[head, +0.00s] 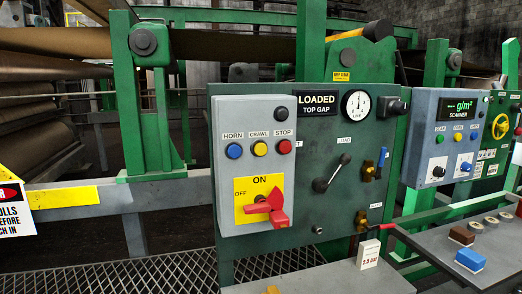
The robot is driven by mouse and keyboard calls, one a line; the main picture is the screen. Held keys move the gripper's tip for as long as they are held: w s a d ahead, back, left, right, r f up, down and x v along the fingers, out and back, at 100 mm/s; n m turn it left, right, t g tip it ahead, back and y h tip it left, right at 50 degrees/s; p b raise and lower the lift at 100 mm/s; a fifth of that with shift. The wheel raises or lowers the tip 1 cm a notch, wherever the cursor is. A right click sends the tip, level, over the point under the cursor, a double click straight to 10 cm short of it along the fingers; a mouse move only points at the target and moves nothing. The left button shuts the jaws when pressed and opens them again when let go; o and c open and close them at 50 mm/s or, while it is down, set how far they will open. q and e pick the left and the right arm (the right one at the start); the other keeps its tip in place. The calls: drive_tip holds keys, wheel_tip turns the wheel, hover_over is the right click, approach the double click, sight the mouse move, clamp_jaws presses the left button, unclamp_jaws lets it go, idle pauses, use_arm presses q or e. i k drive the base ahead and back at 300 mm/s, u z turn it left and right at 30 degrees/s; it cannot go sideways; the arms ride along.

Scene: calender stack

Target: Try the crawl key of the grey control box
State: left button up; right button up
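The grey control box (224,175) is mounted on the left part of a dark green panel, left of the picture's middle in the head view. Its yellow crawl key (260,149) sits under the label CRAWL, between the blue horn key (235,151) and the red stop key (285,147). Below them is a red rotary switch handle (267,205) on a yellow plate marked ON and OFF; I cannot tell its exact setting. A small black round part (281,113) sits at the box's upper right. Neither of my grippers is in view, and nothing covers the keys.
The green panel (320,215) beside the box carries a LOADED sign, a round dial (356,105) and levers. A blue-grey scanner box (422,115) stands further right. The space before the box looks clear.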

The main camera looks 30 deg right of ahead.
sight(260, 149)
drive_tip(key=k, duration=0.5)
drive_tip(key=z, duration=1.65)
drive_tip(key=i, duration=0.8)
drive_tip(key=u, duration=1.75)
